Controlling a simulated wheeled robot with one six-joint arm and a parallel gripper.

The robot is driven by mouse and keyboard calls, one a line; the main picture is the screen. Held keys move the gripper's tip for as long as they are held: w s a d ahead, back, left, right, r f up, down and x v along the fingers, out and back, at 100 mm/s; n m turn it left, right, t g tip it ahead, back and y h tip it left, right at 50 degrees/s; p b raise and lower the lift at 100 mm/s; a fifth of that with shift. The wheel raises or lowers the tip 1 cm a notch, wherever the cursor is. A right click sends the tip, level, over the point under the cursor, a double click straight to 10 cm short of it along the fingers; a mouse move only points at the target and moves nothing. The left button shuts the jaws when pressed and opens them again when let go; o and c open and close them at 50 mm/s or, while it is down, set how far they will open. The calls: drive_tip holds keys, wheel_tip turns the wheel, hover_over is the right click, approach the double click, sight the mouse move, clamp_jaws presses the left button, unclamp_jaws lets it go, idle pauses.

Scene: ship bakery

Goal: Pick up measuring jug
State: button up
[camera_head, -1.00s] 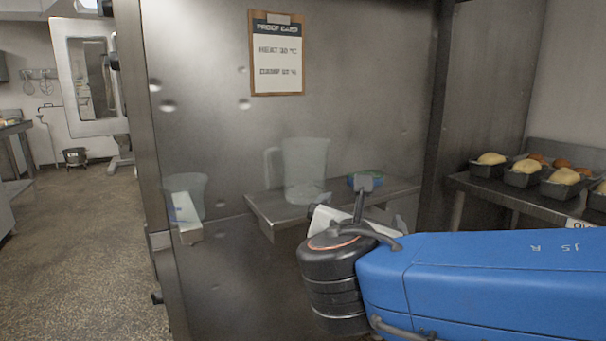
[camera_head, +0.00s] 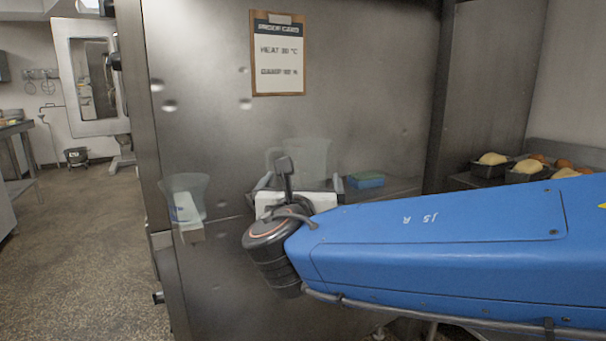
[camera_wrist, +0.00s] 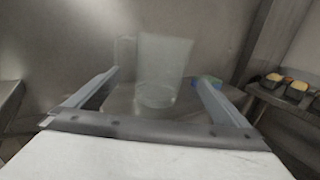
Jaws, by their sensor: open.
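The measuring jug (camera_head: 308,163) is a clear, see-through vessel standing upright on a small metal shelf (camera_head: 400,187) on the steel wall. Its lower part is hidden behind my arm in the head view. In the wrist view the jug (camera_wrist: 163,72) stands ahead, between the lines of my two fingers, with its handle on the left. My gripper (camera_wrist: 155,88) is open and empty, with the jug apparently just beyond the fingertips. I cannot tell the exact gap.
A blue and green sponge-like block (camera_head: 366,180) lies on the shelf right of the jug. Another clear vessel (camera_head: 187,200) sits at the left on the wall. Loaf tins (camera_head: 492,165) stand on a bench at right.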

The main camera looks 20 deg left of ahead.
sight(306, 168)
drive_tip(key=shift+x, duration=4.4)
drive_tip(key=shift+d+r, duration=0.1)
drive_tip(key=shift+r, duration=0.05)
drive_tip(key=c, duration=1)
